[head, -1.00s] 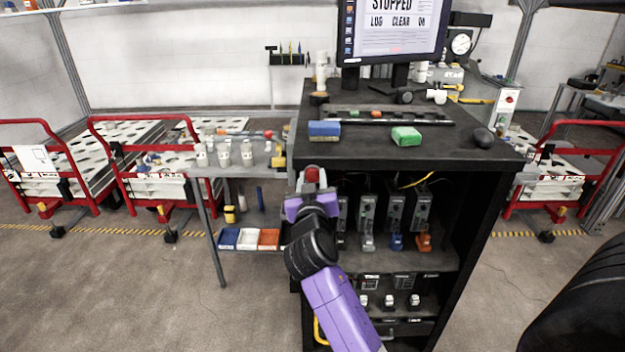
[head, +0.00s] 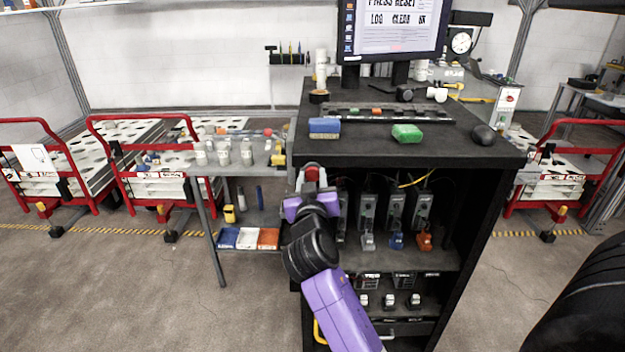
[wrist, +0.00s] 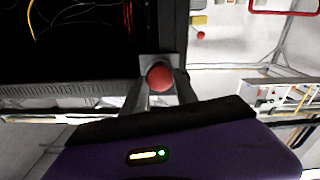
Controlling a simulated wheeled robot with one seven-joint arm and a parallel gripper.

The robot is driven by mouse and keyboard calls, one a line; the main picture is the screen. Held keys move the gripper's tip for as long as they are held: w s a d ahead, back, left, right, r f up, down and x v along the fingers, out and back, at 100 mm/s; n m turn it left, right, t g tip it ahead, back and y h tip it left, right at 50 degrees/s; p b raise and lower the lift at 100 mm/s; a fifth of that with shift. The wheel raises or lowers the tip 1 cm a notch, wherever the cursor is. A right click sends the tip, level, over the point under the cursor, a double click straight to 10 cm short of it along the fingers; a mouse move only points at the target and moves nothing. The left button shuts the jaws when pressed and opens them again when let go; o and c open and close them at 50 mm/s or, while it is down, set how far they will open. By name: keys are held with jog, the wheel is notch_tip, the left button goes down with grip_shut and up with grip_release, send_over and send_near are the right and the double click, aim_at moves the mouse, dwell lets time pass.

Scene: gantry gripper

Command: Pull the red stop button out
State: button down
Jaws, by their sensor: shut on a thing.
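The red stop button (wrist: 159,76) sits on a small grey plate at the edge of the black cabinet (head: 410,150). In the wrist view its round red head shows between the two fingers of my gripper (wrist: 160,98), which are shut on it. In the head view the button's red top (head: 312,173) shows just above my purple gripper (head: 311,190), at the cabinet's front left corner. The fingers' exact contact on the button is partly hidden in the head view. The monitor (head: 395,28) on the cabinet reads "PRESS RESET", its top line partly cut off.
On the cabinet top lie a blue block (head: 324,127), a green block (head: 407,133) and a dark mouse (head: 483,135). A grey side table (head: 240,168) with white jars stands at the left. Red-handled carts (head: 150,180) stand farther left. Open floor lies at the front left.

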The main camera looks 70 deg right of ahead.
jog(key=c, duration=0.9)
grip_release()
jog(key=shift+c, duration=0.2)
jog(key=shift+a, duration=0.15)
jog(key=b+v, duration=0.2)
jog(key=v, duration=0.5)
jog(key=shift+s+a, duration=0.15)
jog(key=shift+a, duration=0.15)
